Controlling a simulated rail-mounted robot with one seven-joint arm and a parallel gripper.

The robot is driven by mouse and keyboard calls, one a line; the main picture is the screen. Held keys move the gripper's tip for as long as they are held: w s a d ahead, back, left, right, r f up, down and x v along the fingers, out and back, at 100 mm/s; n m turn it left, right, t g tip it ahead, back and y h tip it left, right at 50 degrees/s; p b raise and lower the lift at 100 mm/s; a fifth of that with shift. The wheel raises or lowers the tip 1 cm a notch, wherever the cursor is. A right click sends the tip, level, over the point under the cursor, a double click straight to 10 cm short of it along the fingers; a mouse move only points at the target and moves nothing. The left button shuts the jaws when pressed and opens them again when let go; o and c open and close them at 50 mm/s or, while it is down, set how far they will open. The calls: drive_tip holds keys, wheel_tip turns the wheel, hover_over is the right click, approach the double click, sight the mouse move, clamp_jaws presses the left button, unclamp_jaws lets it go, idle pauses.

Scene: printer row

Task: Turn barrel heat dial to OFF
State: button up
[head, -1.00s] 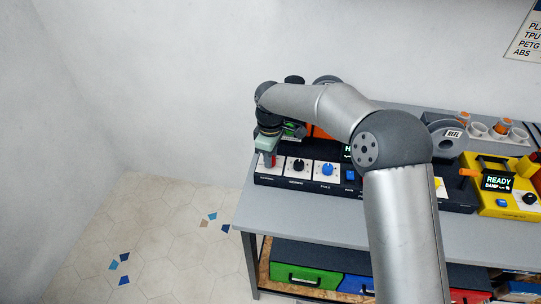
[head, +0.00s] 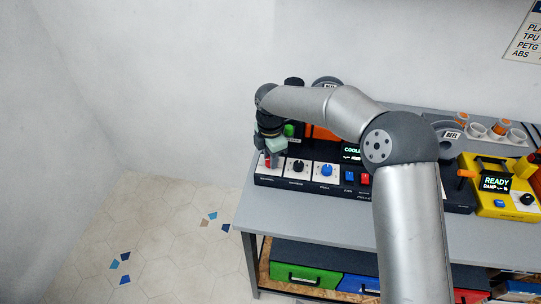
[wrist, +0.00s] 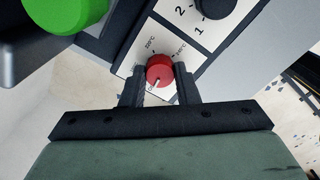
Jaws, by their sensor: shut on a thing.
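The barrel heat dial is a red round knob (wrist: 160,68) on a white plate at the left end of the black control panel; a bit of its red shows in the head view (head: 267,161). My gripper (wrist: 159,77) is shut on it, one dark finger on each side; it also shows in the head view (head: 269,160). The dial's white pointer line points toward the gripper side, down and slightly left in the wrist view, at a label partly hidden there. Temperature labels are printed on the plate's far side. The panel screen (head: 352,150) shows text starting "COOL", partly hidden by my arm.
A black dial (head: 298,166) and a blue dial (head: 327,170) sit right of the red one, then blue and red buttons. A green knob (wrist: 65,12) is close behind my gripper. A yellow box (head: 495,185) stands further right. The floor left of the bench is clear.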

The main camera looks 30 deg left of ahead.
drive_tip(key=shift+r+n, duration=0.1)
drive_tip(key=shift+n, duration=0.5)
drive_tip(key=o, duration=1)
wheel_tip(320, 180, up, 17)
drive_tip(key=shift+r+b, duration=0.15)
drive_tip(key=shift+b, duration=0.5)
